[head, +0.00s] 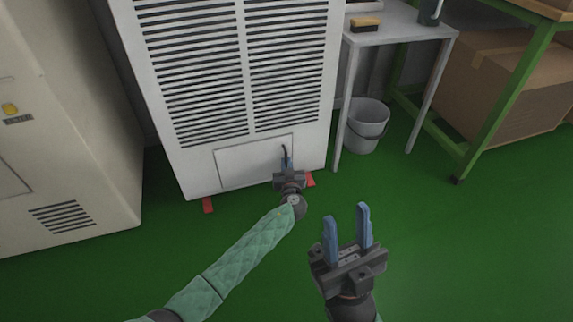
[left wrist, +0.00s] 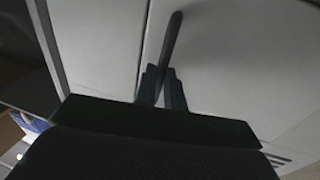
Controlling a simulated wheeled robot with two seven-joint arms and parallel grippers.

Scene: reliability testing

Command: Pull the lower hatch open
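The lower hatch (head: 242,165) is a pale rectangular panel low on the white slatted cabinet, and it looks flush with the cabinet front. Its dark, slim handle (head: 284,150) is near the hatch's right edge. The handle (left wrist: 172,42) also shows in the left wrist view, running down between the fingers. My left gripper (head: 287,163) is at the handle, its blue fingers close together on either side of it. The fingers (left wrist: 161,75) seem to touch the handle, whose lower end is hidden. My right gripper (head: 347,222) is open and empty above the green floor.
A beige cabinet (head: 62,120) stands at the left. To the right are a small grey table (head: 400,28), a grey bucket (head: 367,125), a green-framed bench (head: 490,120) and a cardboard box (head: 510,85). Red feet (head: 208,205) stick out under the white cabinet. The floor in front is clear.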

